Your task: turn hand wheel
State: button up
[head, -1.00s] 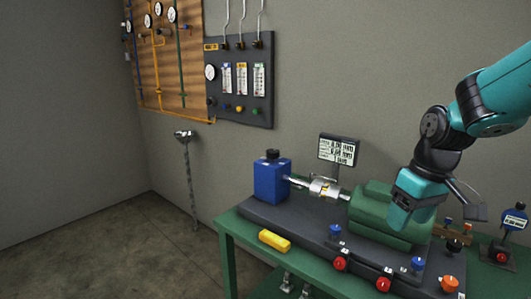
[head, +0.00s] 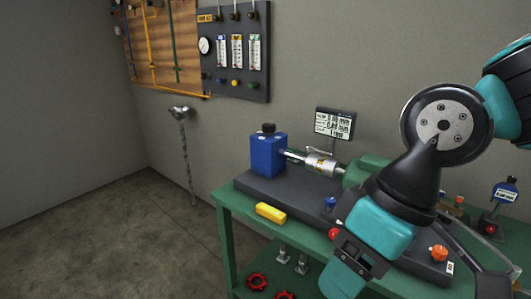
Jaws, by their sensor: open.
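Two red hand wheels show low in the head view, one at the left (head: 257,281) and one cut by the bottom edge (head: 284,295). They sit below the level of the green table's top. My gripper (head: 343,281) points down in front of the table, to the right of the wheels and apart from them. Its jaws are open, and I see nothing held between them. My arm hides part of the table's front right and the green machine body.
Valve fittings (head: 282,256) stand under the tabletop. The floor at left (head: 110,230) is clear.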

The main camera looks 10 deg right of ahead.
aim_at(268, 128)
jog(key=u, duration=0.75)
jog(key=i, duration=0.85)
jog(key=u, duration=0.6)
jog(key=i, duration=0.65)
jog(key=z, duration=0.8)
jog(key=i, duration=0.6)
jog(key=z, duration=0.6)
